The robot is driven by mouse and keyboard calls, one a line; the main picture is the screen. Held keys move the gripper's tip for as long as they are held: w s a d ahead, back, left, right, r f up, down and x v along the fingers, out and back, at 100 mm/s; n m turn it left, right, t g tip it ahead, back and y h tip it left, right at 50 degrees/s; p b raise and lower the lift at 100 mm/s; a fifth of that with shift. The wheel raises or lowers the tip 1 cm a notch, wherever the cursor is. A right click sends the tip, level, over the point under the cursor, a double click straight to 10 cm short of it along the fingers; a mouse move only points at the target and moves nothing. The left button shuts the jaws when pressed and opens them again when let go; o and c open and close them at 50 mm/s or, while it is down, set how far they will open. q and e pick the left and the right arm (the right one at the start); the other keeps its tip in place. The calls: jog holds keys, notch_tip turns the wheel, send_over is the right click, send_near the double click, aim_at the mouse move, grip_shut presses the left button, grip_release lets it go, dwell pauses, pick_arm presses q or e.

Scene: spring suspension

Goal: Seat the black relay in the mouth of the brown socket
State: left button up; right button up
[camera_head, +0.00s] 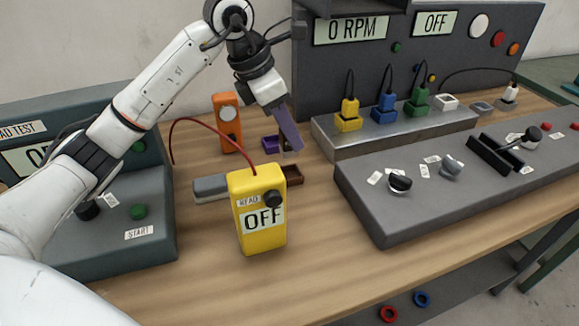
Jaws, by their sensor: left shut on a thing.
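The brown socket (294,172) sits on the wooden table behind the yellow meter, its mouth facing up and its left part hidden. My left gripper (285,120) comes down from above, behind and slightly left of the socket. A small purple socket (270,143) stands just behind the held piece. My right gripper is not in view.
The yellow meter (258,228) reading OFF stands in front, with a red cable behind it. A grey block (209,188) lies to its left. An orange device (227,123) stands at the back. A grey control panel (400,220) bounds the right; the front table is clear.

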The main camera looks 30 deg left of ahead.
pick_arm(q)
jog(key=shift+w+f, duration=0.1)
jog(key=shift+f, duration=3.3)
jog(key=shift+f, duration=0.1)
jog(key=o, duration=1.1)
jog(key=shift+c, duration=0.2)
jog(key=v, duration=1.2)
